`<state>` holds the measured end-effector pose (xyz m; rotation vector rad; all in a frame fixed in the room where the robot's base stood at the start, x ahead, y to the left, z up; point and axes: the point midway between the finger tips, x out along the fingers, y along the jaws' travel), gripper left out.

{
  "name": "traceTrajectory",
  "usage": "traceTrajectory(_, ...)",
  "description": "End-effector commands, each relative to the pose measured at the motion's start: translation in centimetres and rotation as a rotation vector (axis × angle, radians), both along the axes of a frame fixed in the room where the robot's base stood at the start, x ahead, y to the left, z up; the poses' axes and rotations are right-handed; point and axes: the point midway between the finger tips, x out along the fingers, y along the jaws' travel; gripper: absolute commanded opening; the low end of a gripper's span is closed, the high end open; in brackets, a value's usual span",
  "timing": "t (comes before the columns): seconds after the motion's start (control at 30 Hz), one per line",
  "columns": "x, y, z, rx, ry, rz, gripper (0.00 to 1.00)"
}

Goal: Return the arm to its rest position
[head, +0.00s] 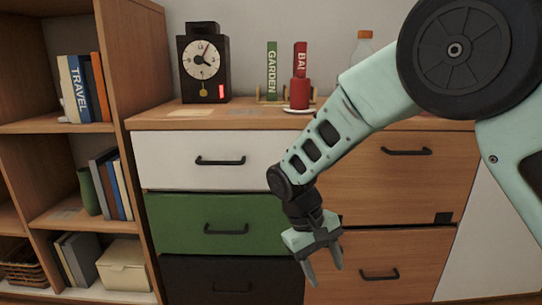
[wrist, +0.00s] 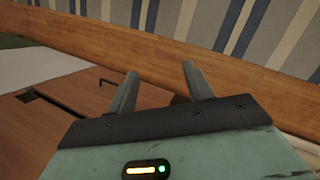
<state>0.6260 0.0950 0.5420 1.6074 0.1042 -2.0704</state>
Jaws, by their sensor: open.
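My gripper (head: 323,267) hangs at the lower end of my bent arm, in front of the drawer cabinet in the head view. Its two fingers point down and stand apart, with nothing between them. In the wrist view my gripper (wrist: 157,88) also shows open and empty. Beyond its fingers there is a wooden edge and a striped surface in blue, beige and white.
The cabinet has a white drawer (head: 210,161), a green drawer (head: 205,224) and wooden drawers (head: 385,250). On its top stand a clock (head: 203,65), books (head: 271,72), a red candle-like object (head: 299,92) and a bottle (head: 362,48). A bookshelf (head: 133,60) stands left.

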Motion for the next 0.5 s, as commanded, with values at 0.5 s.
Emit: traceTrajectory(0.5, -18.6, -1.0, 9.7, 0.391, -0.069, 0.173, 0.51)
